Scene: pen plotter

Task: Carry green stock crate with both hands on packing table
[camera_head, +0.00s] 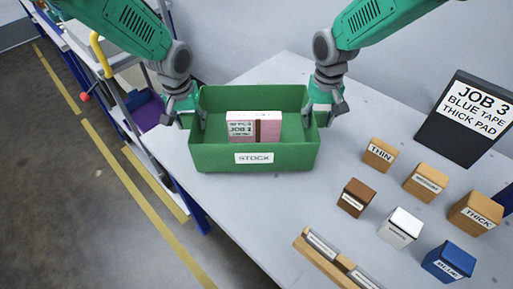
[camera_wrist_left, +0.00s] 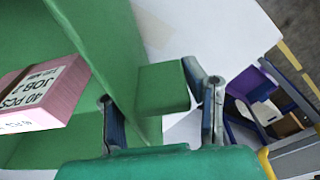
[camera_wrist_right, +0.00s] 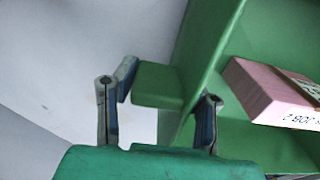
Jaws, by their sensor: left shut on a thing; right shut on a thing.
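The green stock crate (camera_head: 210,158) is on or just above the packing table (camera_head: 288,210); I cannot tell if it touches. A label reading STOCK is on its near wall.
A dark sign (camera_head: 472,118) reads JOB 3, blue tape, thick pad. Blocks marked THIN (camera_head: 380,154), THICK (camera_head: 475,213) and BLUE (camera_head: 448,262) stand among others at right. A wooden rack (camera_head: 325,264) lies at the front. A cart (camera_head: 125,85) stands left of the table.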

